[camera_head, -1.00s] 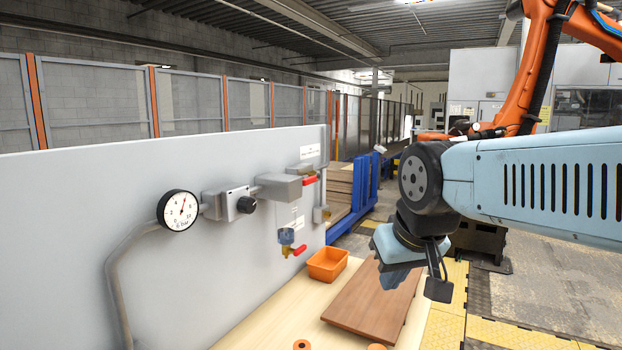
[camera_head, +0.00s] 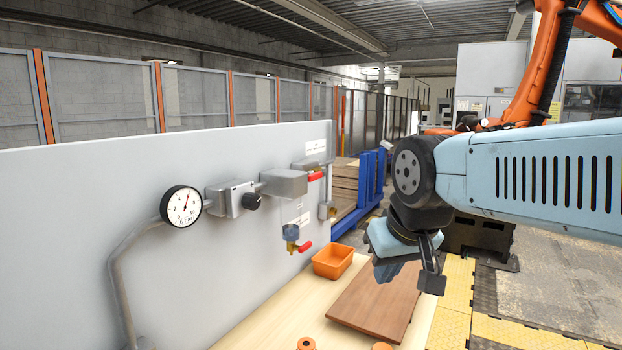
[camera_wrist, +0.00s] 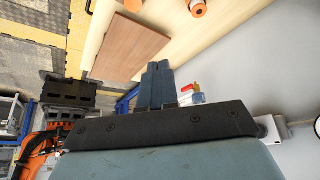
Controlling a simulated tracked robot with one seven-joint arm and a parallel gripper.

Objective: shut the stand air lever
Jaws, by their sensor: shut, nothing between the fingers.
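Two red levers show on the grey panel in the head view. The upper red lever (camera_head: 315,176) sits at the grey valve block near the panel's right edge. The lower red lever (camera_head: 304,247) is on a small brass valve under a blue-tinted bowl (camera_head: 291,232). I cannot read the labels beside them. My gripper (camera_head: 385,272) hangs above the brown board, to the right of both levers and apart from them. In the wrist view my gripper's blue fingers (camera_wrist: 157,66) are together and empty. A red lever (camera_wrist: 187,88) shows just right of them.
A pressure gauge (camera_head: 181,206) and a black knob (camera_head: 252,201) are on the panel (camera_head: 80,230). Below, an orange bin (camera_head: 333,261) and a brown board (camera_head: 377,310) lie on the light wooden table (camera_head: 270,325). Orange rolls (camera_head: 306,343) lie at its front.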

